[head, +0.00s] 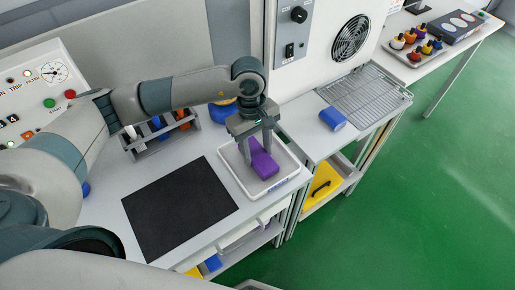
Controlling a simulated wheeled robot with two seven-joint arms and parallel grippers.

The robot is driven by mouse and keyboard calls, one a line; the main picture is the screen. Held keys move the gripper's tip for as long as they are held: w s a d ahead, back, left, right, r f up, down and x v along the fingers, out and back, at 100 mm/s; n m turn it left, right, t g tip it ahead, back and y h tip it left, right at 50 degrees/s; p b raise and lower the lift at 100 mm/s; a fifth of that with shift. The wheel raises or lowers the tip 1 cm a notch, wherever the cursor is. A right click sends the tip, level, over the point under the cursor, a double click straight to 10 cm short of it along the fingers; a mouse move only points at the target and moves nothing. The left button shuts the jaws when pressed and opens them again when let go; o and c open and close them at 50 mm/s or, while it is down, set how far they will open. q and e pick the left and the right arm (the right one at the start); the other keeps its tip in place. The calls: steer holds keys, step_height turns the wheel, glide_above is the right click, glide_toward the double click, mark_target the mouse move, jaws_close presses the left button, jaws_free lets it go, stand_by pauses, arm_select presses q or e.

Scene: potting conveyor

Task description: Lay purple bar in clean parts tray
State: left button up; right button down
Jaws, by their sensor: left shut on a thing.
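The purple bar (264,165) is in the middle of the head view, within the outline of the white tray (284,181). My left gripper (258,153) points down from above and is shut on the purple bar. The fingers cover part of the bar's far end. I cannot tell whether the bar touches the tray floor. A blue label shows on the tray's front rim. My right gripper is not in view.
A black mat (178,207) lies left of the tray. Further right, a small tray of colored bottles (413,48) stands on another table.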

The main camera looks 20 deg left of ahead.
arm_select(q)
steer(key=shift+f, duration=0.3)
steer(key=shift+f, duration=0.1)
steer(key=shift+b, duration=0.3)
steer(key=o, duration=1.1)
